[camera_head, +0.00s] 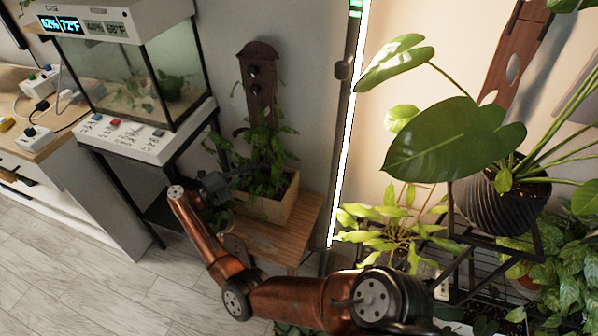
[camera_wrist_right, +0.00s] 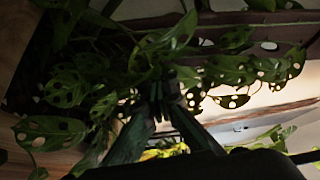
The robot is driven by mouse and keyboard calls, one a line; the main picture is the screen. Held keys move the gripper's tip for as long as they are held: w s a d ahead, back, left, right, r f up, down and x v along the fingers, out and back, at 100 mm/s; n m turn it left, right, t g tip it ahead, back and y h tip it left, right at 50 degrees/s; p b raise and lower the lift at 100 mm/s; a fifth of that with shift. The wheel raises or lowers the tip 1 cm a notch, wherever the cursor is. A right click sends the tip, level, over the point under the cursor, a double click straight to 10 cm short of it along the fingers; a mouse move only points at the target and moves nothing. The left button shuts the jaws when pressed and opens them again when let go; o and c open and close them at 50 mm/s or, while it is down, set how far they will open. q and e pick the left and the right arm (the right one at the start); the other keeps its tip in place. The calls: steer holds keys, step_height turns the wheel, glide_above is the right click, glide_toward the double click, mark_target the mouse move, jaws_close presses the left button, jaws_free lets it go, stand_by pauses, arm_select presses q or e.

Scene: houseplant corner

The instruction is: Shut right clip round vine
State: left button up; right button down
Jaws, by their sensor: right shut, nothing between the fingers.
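The vine (camera_head: 268,150) grows from a wooden planter box (camera_head: 272,202) and climbs the lower part of a dark upright board (camera_head: 262,105). In the right wrist view, its leaves with holes (camera_wrist_right: 65,88) spread round my fingers. My right gripper (camera_head: 240,172) reaches in from the left among the leaves, in front of the board's foot. In the right wrist view, its fingers (camera_wrist_right: 158,92) meet at the tips, shut with nothing between them. I cannot make out the right clip in either view; leaves and shadow cover the area. My left gripper is not in view.
The planter stands on a wooden bench (camera_head: 285,235). A glass terrarium (camera_head: 150,80) stands on a white control unit (camera_head: 140,140) at left. A bright light tube (camera_head: 347,130) on a pole rises right of the board. A large-leaved plant in a dark ribbed pot (camera_head: 500,205) stands at right.

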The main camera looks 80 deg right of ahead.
steer(key=shift+s+d+r, duration=0.1)
steer(key=shift+s+d, duration=0.05)
steer(key=shift+s, duration=0.05)
